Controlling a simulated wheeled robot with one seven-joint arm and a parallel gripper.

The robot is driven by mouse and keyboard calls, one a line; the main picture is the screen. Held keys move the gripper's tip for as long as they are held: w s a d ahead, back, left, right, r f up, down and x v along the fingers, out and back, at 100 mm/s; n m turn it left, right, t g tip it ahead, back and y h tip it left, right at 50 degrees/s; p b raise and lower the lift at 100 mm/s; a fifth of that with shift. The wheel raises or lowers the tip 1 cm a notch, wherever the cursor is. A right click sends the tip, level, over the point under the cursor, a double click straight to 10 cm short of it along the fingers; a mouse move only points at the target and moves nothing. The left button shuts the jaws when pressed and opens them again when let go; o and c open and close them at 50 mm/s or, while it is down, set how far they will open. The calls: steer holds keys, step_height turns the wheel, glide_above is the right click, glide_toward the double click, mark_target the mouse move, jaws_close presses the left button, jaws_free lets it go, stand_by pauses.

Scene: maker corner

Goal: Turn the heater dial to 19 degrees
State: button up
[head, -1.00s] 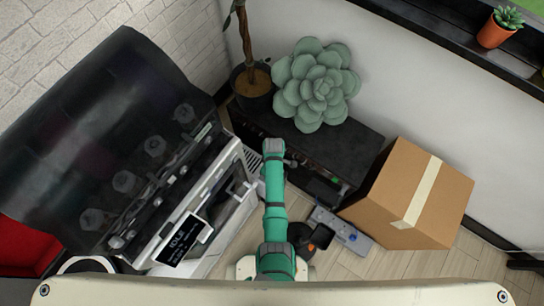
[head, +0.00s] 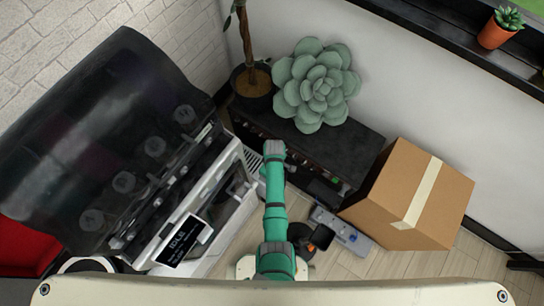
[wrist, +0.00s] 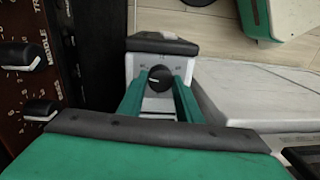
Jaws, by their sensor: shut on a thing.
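The heater (wrist: 129,67) shows in the wrist view as a narrow pale body with a dark grey end. Its round black dial (wrist: 153,84) faces the camera, with small marks around it too fine to read. My gripper (wrist: 160,80) has its two green fingers on either side of the dial, shut on it. In the head view, part of the pale vented heater (head: 250,160) shows left of my arm. The dial and fingertips are hidden there beneath my arm.
A dark panel with several knobs (wrist: 40,108) stands close on the left in the wrist view. A large machine with a dark lid (head: 100,130) fills the left of the head view. A cardboard box (head: 390,200) and a black cabinet (head: 350,150) stand to the right.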

steer(key=m, duration=0.2)
steer(key=shift+w+m, duration=0.1)
steer(key=shift+m, duration=0.2)
steer(key=shift+d+m, duration=0.2)
steer(key=shift+m, duration=0.1)
steer(key=shift+a, duration=0.15)
steer(key=o, duration=1)
steer(key=shift+o, duration=0.2)
steer(key=shift+r, duration=0.1)
step_height(320, 180, up, 11)
steer(key=shift+d, duration=0.2)
steer(key=shift+f, duration=0.25)
